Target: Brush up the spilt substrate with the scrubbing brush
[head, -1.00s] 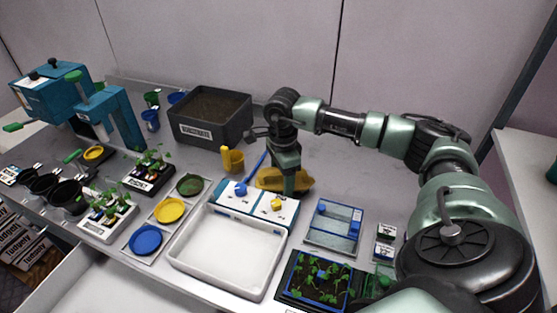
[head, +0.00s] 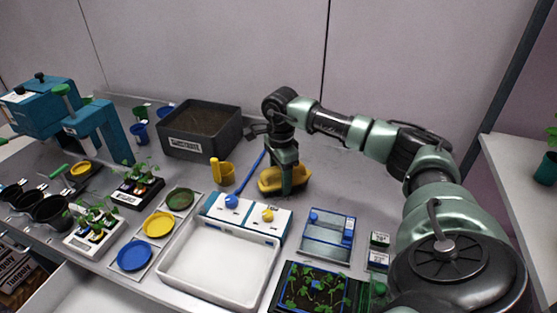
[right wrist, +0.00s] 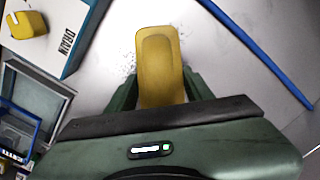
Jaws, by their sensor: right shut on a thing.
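The yellow scrubbing brush (head: 270,181) is on the grey bench behind the blue-and-white boxes. My right gripper (head: 287,187) points down over it and is shut on it. In the right wrist view the brush (right wrist: 158,62) sits between the two green fingers (right wrist: 157,90). Dark specks of spilt substrate (right wrist: 130,62) lie on the bench on both sides of the brush there. The brush's underside is hidden. My left gripper is not in view.
A substrate bin (head: 203,128) stands behind, left of my right gripper. A blue rod (head: 251,169) and a yellow scoop-like cup (head: 222,172) lie left of the brush. A white tray (head: 166,272) and a seedling tray (head: 284,288) are in front.

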